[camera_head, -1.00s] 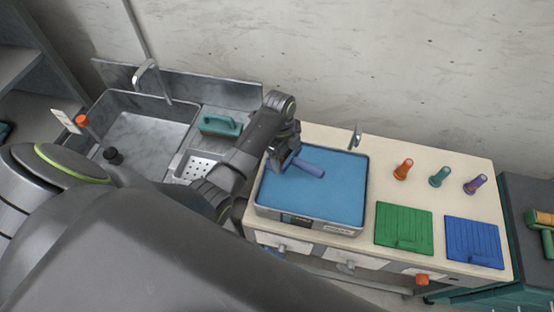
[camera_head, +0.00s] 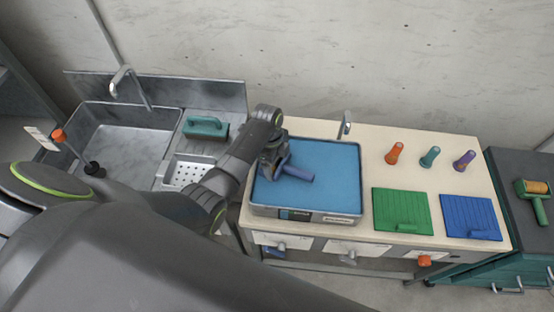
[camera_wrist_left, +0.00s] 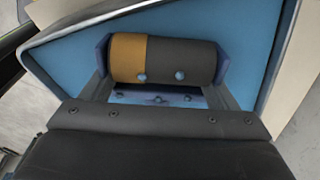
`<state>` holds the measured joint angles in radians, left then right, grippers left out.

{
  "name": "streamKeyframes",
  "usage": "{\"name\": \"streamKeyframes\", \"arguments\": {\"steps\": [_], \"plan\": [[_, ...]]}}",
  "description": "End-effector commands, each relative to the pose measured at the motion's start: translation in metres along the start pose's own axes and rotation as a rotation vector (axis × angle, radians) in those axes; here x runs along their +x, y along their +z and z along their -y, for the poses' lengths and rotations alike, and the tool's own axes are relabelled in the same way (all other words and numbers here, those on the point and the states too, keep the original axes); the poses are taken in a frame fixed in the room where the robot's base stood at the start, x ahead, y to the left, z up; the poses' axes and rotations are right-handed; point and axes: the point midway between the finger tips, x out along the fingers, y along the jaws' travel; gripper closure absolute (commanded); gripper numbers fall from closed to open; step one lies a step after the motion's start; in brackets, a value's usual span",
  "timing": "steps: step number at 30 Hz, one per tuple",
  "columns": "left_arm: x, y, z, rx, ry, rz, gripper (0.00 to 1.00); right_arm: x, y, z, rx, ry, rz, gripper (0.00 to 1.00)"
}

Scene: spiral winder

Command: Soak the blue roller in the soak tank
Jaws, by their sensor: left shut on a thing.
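The soak tank (camera_head: 355,195) is a metal-rimmed tray full of blue, set in the pale bench top. My left gripper (camera_head: 275,160) is over its left part, shut on the blue roller (camera_head: 300,174), whose blue-violet handle points right. In the left wrist view the roller's sleeve (camera_wrist_left: 165,58) is gold at its left end and dark grey along the rest, between blue end brackets. The blue tank surface shows behind it. I cannot tell how deep the roller sits. My right gripper is not in view.
A green ribbed plate (camera_head: 402,205) and a blue ribbed plate (camera_head: 470,212) lie right of the tank. Orange, teal and purple pegs (camera_head: 395,153) stand behind them. Another roller (camera_head: 535,190) lies far right.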

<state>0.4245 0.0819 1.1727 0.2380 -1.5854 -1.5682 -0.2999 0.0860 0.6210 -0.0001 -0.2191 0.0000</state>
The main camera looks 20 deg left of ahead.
Motion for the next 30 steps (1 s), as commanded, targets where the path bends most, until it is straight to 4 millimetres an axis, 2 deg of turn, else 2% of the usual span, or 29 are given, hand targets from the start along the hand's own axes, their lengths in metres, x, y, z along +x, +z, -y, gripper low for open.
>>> {"name": "streamKeyframes", "arguments": {"steps": [1, 6, 12, 18, 30], "plan": [[0.012, 0.002, 0.001, 0.0, -0.002, 0.0, 0.47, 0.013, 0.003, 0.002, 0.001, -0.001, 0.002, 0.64], [0.029, 0.004, 0.001, 0.0, -0.002, 0.0, 0.47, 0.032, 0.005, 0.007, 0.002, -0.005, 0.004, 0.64], [0.044, 0.006, 0.001, 0.0, 0.0, 0.0, 0.47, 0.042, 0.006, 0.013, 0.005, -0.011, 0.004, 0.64], [0.052, 0.007, 0.001, 0.001, -0.001, 0.0, 0.47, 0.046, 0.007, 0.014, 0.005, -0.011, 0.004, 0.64], [0.052, 0.007, 0.001, 0.0, -0.001, 0.0, 0.47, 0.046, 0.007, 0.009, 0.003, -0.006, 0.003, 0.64]]}}
